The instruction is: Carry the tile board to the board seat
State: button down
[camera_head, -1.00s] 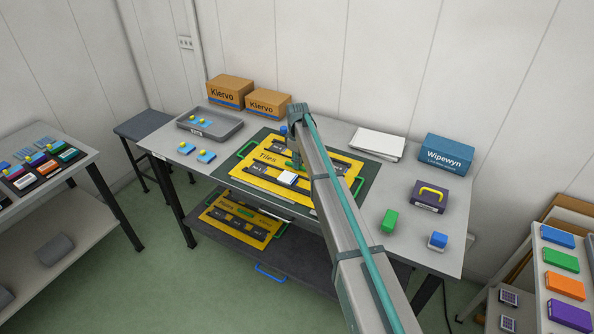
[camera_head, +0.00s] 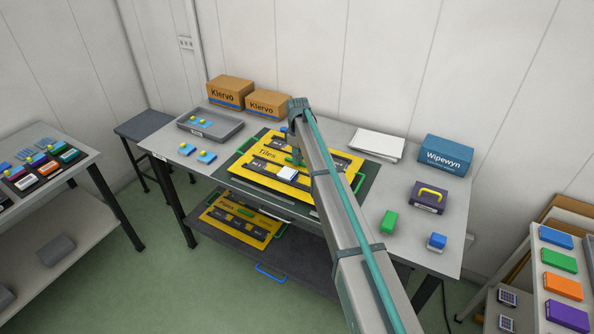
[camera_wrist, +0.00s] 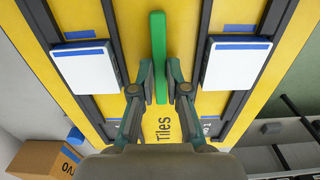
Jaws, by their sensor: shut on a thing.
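The yellow tile board (camera_head: 255,180), lettered "Tiles", is level above the dark green mat (camera_head: 371,190) on the middle table. My gripper (camera_wrist: 160,78) is shut on the board's long green middle handle (camera_wrist: 158,40). In the wrist view a white tile (camera_wrist: 88,68) with a blue strip lies left of the handle, and another white tile (camera_wrist: 235,65) lies right of it. In the head view my arm hides part of the board and most of my gripper (camera_head: 296,158). I cannot tell which place is the board seat.
A second yellow board (camera_head: 235,218) lies on the lower shelf. A grey tray (camera_head: 225,131), cartons (camera_head: 230,90), white sheets (camera_head: 376,145), a blue Wipewyn box (camera_head: 445,155), a purple box (camera_head: 427,200) and a green block (camera_head: 389,221) stand around the mat. A side table (camera_head: 70,180) is at left.

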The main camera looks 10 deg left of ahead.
jog(key=shift+r+p, duration=0.65)
jog(key=shift+r, duration=1.15)
